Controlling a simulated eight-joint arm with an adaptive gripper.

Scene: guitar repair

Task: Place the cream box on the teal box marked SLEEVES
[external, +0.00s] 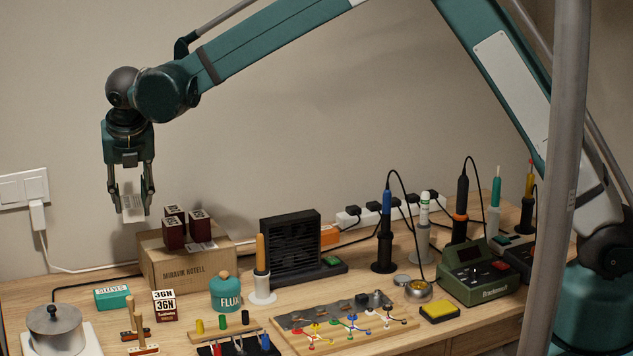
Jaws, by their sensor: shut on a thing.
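The cream box (133,213) is small and pale, with faint printing on it. My gripper (131,196) points down at the left and is shut on the cream box, one finger on each side. It holds the box in the air, in front of the wall. The teal box marked SLEEVES (114,301) lies on the bench at the lower left, with a white label on it. In the picture my gripper is above the teal box and slightly to its right, with a clear gap between. Nothing is seen lying on the teal box.
A cardboard carton (185,268) bearing several dark red boxes stands right of the teal box. A dark red and white 36N box (165,305), a teal FLUX jar (226,292) and a metal pot (55,328) are nearby. A cable (85,284) runs behind the teal box.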

